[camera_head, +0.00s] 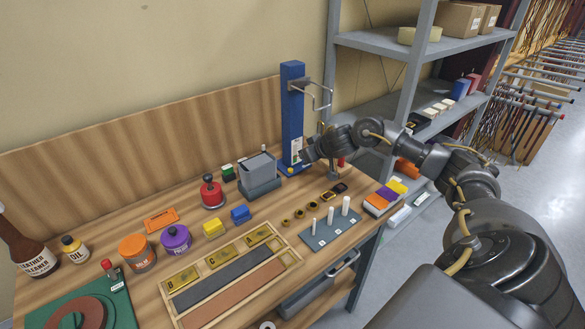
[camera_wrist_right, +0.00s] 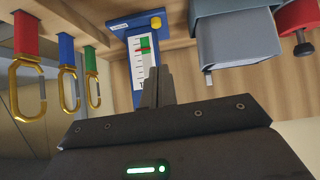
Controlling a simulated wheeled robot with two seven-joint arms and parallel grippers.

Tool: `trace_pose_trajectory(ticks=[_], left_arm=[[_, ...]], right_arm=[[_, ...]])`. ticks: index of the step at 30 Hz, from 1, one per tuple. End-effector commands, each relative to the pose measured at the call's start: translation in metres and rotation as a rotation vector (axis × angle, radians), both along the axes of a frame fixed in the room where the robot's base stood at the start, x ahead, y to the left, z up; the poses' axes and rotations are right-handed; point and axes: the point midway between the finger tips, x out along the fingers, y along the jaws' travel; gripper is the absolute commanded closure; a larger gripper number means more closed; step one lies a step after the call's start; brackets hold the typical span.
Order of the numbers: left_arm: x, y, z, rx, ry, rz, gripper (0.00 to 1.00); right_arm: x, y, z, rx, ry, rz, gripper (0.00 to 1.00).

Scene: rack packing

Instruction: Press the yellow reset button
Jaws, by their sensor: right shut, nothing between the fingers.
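The yellow reset button (camera_wrist_right: 156,23) is a small round knob at the end of a blue gauge post in the right wrist view. In the head view, the yellow spot (camera_head: 290,171) is at the foot of the tall blue post (camera_head: 291,110). My right gripper (camera_wrist_right: 158,72) has its fingers together with nothing between them. They point towards the post's white scale with green and red marks, and look apart from the button. In the head view the right gripper (camera_head: 308,157) is beside the post's lower part. My left gripper is not in view.
A grey box (camera_head: 259,172) and a red knobbed item (camera_head: 212,192) stand left of the post. Gold carabiners on red, blue and green straps (camera_wrist_right: 66,60) hang at the left in the wrist view. A pegged plate (camera_head: 330,230) and a wooden tray (camera_head: 290,258) lie in front.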

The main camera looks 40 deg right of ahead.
Motion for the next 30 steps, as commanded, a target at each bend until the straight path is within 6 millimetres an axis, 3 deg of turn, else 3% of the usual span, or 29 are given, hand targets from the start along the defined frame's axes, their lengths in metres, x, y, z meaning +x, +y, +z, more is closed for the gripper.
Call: trace_pose_trajectory(ticks=[12,19,30], left_arm=[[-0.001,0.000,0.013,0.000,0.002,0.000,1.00],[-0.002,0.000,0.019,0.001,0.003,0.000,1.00],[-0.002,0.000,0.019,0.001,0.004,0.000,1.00]], right_arm=[[0.063,-0.002,-0.054,0.001,0.002,0.001,1.00],[0.063,-0.003,-0.083,0.001,0.002,0.002,1.00],[0.064,-0.003,-0.091,0.000,0.000,0.003,1.00]])
